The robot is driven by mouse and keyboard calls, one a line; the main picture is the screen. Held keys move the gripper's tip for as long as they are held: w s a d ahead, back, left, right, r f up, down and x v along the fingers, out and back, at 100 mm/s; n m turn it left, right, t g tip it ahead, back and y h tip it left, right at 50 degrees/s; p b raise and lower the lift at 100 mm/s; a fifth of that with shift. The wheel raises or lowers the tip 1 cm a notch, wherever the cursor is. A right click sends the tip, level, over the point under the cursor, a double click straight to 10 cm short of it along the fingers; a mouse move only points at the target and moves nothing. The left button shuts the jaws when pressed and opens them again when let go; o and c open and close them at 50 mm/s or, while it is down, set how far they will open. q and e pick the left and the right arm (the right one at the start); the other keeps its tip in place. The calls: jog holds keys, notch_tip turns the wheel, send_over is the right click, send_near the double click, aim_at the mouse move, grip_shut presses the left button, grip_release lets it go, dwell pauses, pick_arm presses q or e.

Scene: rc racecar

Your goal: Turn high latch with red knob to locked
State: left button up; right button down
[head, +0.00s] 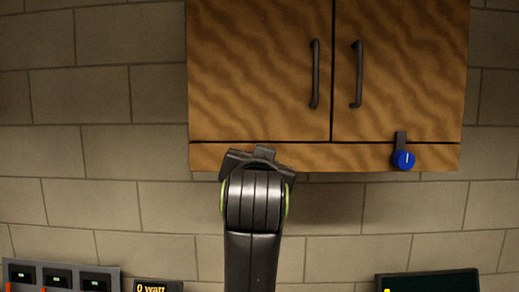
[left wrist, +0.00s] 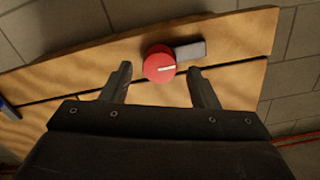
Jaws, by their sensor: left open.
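The red knob (left wrist: 158,66) shows in the left wrist view, round with a white line on its face. Its grey latch bar (left wrist: 191,50) extends to the right in that view, roughly along the wooden rail. My left gripper (left wrist: 160,78) is open, with one finger on each side of the knob and slightly below it in the picture; contact cannot be told. In the head view my left gripper (head: 258,158) is in front of the cabinet's lower left rail, and the red knob is hidden behind it. My right gripper is in neither view.
The wooden cabinet (head: 260,70) has two closed doors with dark handles. A blue knob (head: 403,160) with an upright dark latch bar (head: 401,138) sits on the rail at the right. A switch panel (head: 62,272) and a dark box (head: 430,284) stand below. The brick wall between is clear.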

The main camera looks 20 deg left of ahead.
pick_arm(q)
jog(key=shift+x, duration=0.9)
jog(key=shift+c, duration=0.2)
jog(key=c, duration=0.9)
jog(key=shift+c, duration=0.2)
jog(key=shift+m, duration=0.3)
jog(key=shift+d+f+m+b, duration=0.1)
jog(key=shift+m+b, duration=0.3)
jog(key=shift+m, duration=3.9)
jog(key=shift+f+m+b, duration=0.1)
jog(key=shift+m+b, duration=0.3)
jog(key=shift+m, duration=3.9)
